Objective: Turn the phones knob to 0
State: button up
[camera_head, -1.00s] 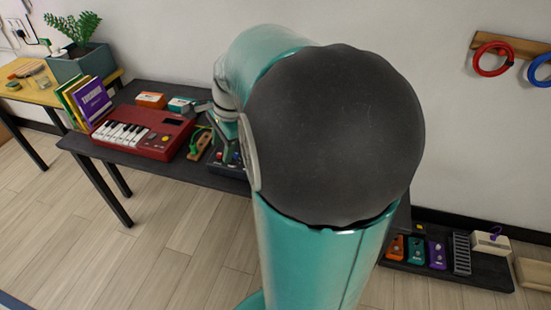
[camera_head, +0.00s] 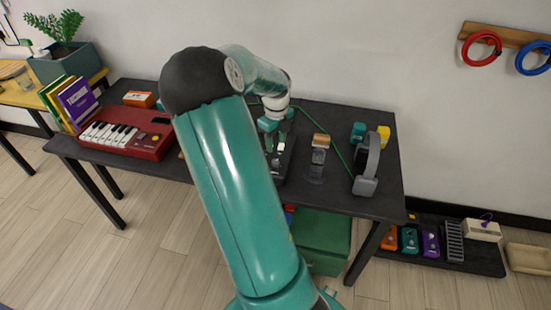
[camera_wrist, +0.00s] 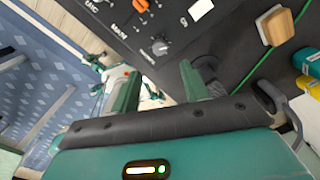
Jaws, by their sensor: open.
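The dark mixer panel (camera_wrist: 110,22) fills the top of the wrist view. A small grey knob (camera_wrist: 160,47) with a pale pointer sits on it near the edge; its label is too small to read surely, but it is likely the phones knob. An orange knob (camera_wrist: 140,5) beside the MAIN lettering and a white cap (camera_wrist: 200,9) lie farther up. My gripper (camera_wrist: 159,70) is open and empty, its two green fingers apart and pointing toward the grey knob, not visibly touching it. In the head view my gripper (camera_head: 275,130) is over the mixer (camera_head: 287,160), partly hidden by my arm.
Headphones on a stand (camera_head: 368,165) are right of the mixer. A wood-topped item (camera_head: 320,141) and a green cable (camera_head: 330,138) lie between. A red keyboard (camera_head: 128,140) is on the left. The desk's (camera_head: 335,202) front right is clear.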

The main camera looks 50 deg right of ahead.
aim_at(276, 161)
notch_tip(276, 161, down, 9)
jog(key=shift+w+r, duration=0.1)
dwell(0.3)
jog(key=c, duration=1)
